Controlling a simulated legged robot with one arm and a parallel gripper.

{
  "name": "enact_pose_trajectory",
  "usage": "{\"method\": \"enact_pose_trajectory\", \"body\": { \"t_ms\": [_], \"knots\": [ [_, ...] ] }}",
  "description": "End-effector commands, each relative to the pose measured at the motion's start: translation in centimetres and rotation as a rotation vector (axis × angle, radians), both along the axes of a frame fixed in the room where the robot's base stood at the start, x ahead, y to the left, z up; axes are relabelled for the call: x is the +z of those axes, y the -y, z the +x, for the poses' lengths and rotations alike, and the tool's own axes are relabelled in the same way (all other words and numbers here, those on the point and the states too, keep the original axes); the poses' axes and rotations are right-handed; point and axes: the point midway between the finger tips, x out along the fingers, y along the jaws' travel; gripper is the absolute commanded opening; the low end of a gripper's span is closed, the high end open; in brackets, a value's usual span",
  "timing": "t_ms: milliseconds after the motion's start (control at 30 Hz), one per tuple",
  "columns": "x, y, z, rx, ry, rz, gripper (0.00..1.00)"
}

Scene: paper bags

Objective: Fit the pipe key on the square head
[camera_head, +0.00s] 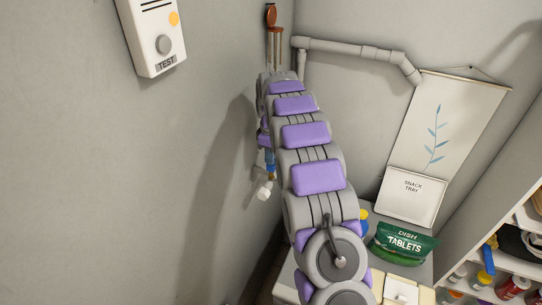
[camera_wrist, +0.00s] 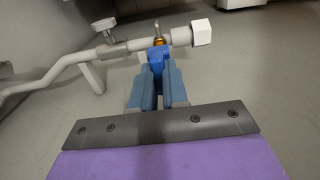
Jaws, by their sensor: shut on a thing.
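My gripper (camera_wrist: 157,82) is shut on a bright blue piece (camera_wrist: 157,55), which looks like the handle of the pipe key. In the wrist view a white square block (camera_wrist: 201,33) is at the right end of a pale pipe line, just past the blue piece and a small orange ring. I cannot tell whether this block is the square head or part of the key, or whether the parts touch. In the head view the blue piece (camera_head: 269,162) and a white end (camera_head: 264,190) show left of my arm; my arm hides most of my gripper.
A pale pipe (camera_wrist: 75,62) with a grey tap handle (camera_wrist: 104,25) runs left in the wrist view. A test box (camera_head: 155,35) hangs left.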

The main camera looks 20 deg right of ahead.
Motion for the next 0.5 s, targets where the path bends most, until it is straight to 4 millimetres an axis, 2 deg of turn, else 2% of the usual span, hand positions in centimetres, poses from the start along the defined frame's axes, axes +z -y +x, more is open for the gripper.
{"method": "enact_pose_trajectory", "body": {
  "t_ms": [500],
  "knots": [
    [-0.81, -0.01, 0.01, 0.0, 0.0, 0.0, 0.0]
  ]
}}
